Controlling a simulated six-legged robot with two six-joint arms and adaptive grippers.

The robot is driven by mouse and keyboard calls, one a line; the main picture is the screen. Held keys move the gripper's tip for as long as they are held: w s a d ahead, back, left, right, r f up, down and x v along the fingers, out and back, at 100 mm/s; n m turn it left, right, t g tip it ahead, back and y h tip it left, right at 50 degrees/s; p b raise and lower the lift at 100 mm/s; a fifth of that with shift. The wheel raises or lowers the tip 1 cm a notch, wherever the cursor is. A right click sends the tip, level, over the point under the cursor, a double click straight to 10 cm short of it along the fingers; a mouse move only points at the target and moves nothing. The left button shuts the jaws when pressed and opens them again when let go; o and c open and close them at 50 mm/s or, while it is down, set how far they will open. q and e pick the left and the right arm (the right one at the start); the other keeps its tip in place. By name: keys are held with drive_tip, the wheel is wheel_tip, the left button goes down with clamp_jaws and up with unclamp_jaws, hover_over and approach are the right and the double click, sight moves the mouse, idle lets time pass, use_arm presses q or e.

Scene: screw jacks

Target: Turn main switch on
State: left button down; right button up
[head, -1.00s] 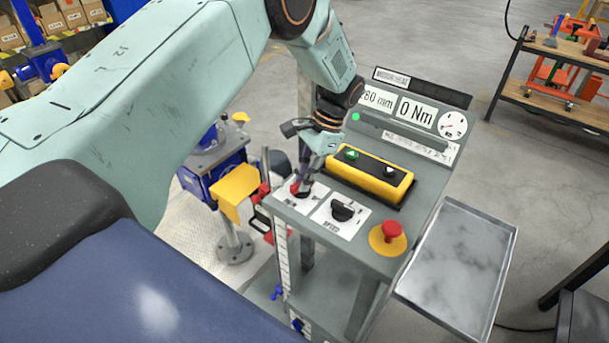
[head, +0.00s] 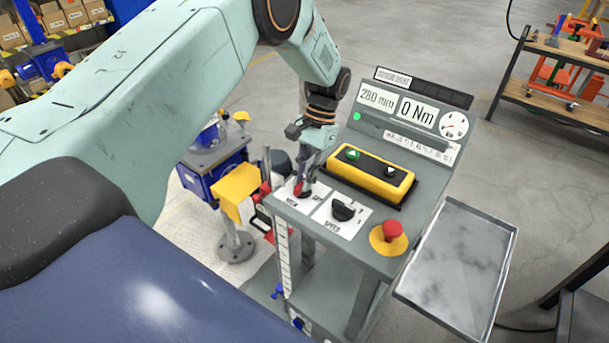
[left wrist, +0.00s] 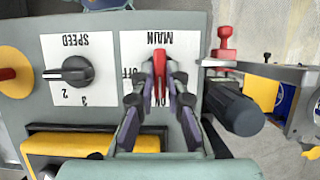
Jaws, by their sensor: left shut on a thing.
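The main switch is a red knob (head: 298,191) on a white plate at the near left of the grey console; it also shows in the left wrist view (left wrist: 160,62). The plate (left wrist: 146,42) reads MAIN, OFF and ON, upside down in that view. My left gripper (head: 305,188) points down over the plate, its fingertips (left wrist: 160,75) on either side of the knob and shut on it. The knob lies along the picture's vertical there, with ON below it and OFF to its left. The fingers hide part of the knob. My right gripper is not in view.
Beside the plate are a black SPEED knob (head: 343,210) and a red emergency button (head: 392,231). Behind are a yellow button box (head: 368,177) and a panel reading 280 mm and 0 Nm, with a green lamp (head: 357,116). A metal tray (head: 457,265) is at the right.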

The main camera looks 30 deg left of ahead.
use_arm(q)
drive_tip(key=shift+w+r, duration=0.1)
drive_tip(key=shift+w, duration=0.05)
drive_tip(key=c, duration=1.4)
unclamp_jaws()
drive_tip(key=shift+s, duration=0.2)
drive_tip(key=shift+o, duration=0.2)
drive_tip(key=shift+w, duration=0.15)
drive_tip(key=v, duration=1.1)
drive_tip(key=shift+r, duration=0.45)
drive_tip(key=shift+a+f, duration=0.1)
